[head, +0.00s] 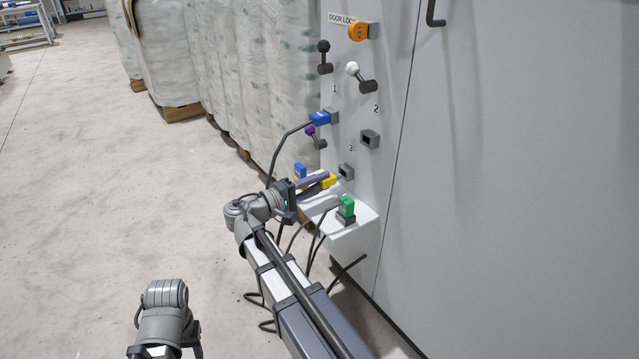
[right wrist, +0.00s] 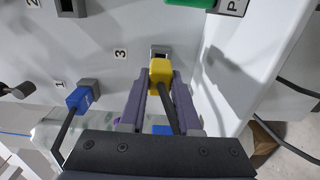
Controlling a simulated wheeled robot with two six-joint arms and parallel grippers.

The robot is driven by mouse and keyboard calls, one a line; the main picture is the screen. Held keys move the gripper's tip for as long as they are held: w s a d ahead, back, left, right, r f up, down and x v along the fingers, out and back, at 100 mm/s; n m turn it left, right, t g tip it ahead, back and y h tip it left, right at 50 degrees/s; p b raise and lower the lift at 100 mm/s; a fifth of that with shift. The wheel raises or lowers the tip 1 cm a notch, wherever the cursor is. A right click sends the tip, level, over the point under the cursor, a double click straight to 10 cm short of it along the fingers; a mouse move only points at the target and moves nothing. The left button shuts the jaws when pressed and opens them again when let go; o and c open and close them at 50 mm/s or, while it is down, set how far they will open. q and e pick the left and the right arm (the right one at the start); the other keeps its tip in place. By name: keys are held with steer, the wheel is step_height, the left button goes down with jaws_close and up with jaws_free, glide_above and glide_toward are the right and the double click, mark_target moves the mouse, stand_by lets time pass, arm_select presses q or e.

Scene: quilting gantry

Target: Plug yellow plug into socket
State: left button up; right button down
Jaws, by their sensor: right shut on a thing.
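My right gripper (head: 318,184) is shut on the yellow plug (head: 329,180), in front of the panel. In the right wrist view the yellow plug (right wrist: 160,72) sits between the two fingertips, its dark cable running back between the fingers. The socket marked 3 (head: 346,172) is just beyond the plug; in the right wrist view its dark opening (right wrist: 160,51) shows right above the plug's tip. The plug is outside the socket; I cannot tell if they touch. My left gripper (head: 190,342) is low in the head view, far from the panel, its fingers unclear.
A blue plug (head: 320,119) is in the socket marked 1. The socket marked 2 (head: 369,139) is empty. Levers and an orange knob (head: 358,31) are higher up.

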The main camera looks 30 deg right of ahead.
mark_target(329, 179)
steer(key=shift+w+d, duration=0.1)
steer(key=shift+d, duration=1.2)
stand_by(0.4)
steer(key=shift+d, duration=0.2)
steer(key=c, duration=0.5)
jaws_free()
steer(key=shift+c, duration=0.2)
steer(key=shift+a, duration=0.1)
steer(key=a, duration=0.7)
steer(key=shift+s+a, duration=0.3)
steer(key=shift+a, duration=0.05)
